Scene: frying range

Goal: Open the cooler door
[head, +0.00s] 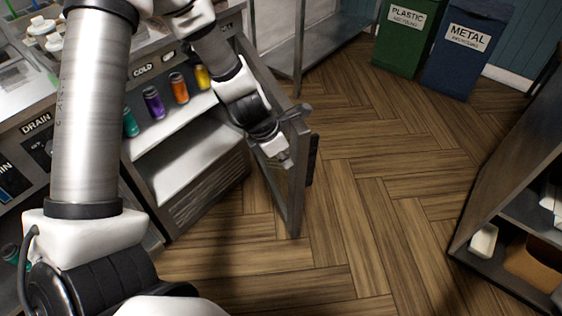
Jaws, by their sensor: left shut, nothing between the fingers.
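The cooler (195,150), labelled COLD, is under the counter at left, with several coloured cans on its upper shelf. Its grey-framed door (294,200) stands swung wide open, out over the floor, and a dark handle (313,158) shows on its outer side. My left gripper (284,158) is shut and empty, at the inner side of the door near its free edge. I cannot tell whether it touches the frame. My right gripper is not in view.
The wooden floor (370,200) right of the door is clear. A green plastic bin (400,40) and a blue metal bin (465,50) stand at the back. A grey shelf unit (500,150) stands at right.

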